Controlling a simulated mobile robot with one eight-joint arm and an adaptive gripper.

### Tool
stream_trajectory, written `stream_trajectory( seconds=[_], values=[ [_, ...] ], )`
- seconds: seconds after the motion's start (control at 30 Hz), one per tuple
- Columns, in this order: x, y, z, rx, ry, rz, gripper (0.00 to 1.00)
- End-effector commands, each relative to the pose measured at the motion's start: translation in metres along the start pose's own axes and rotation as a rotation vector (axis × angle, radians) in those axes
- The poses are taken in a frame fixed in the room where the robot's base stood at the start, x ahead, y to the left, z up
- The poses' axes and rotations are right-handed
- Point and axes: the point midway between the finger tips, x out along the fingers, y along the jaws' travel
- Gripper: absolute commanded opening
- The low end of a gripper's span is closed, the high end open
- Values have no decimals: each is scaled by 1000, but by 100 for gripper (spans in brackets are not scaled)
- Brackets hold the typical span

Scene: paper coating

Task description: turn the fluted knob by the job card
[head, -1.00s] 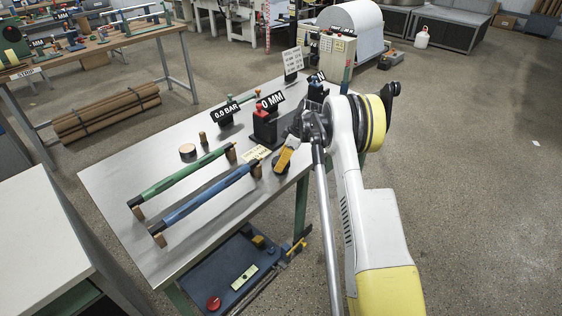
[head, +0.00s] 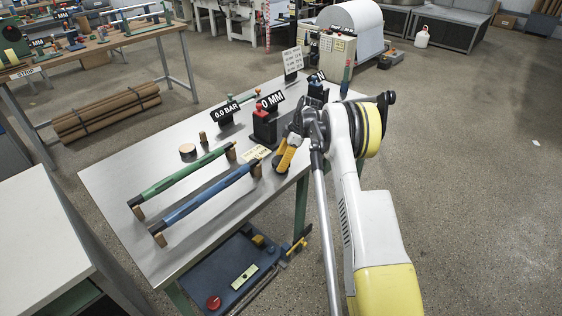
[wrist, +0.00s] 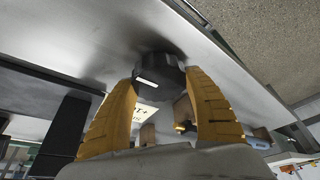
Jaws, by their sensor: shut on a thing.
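The fluted knob (wrist: 160,76) is a dark, round knob on the steel bench top. In the wrist view it sits between the two yellow fingers of my gripper (wrist: 162,100), which is shut on it. A flat pale label (head: 257,152) lies left of the knob.
Signs reading 0.0 BAR (head: 227,112) and 0 MM (head: 270,102) stand behind the knob, the latter by a dark block with a red top (head: 263,124). A green bar (head: 180,174) and a blue bar (head: 205,198) lie on supports to the left.

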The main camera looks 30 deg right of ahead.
Motion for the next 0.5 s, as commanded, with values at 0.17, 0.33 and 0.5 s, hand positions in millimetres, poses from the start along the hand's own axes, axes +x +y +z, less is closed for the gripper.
stream_trajectory(
  seconds=[0.17,0.33,0.5],
  values=[
    [1,0,0,0,-1,-1,85],
    [0,0,0,1,0,-1,85],
    [-9,0,0,1,0,0,85]
  ],
)
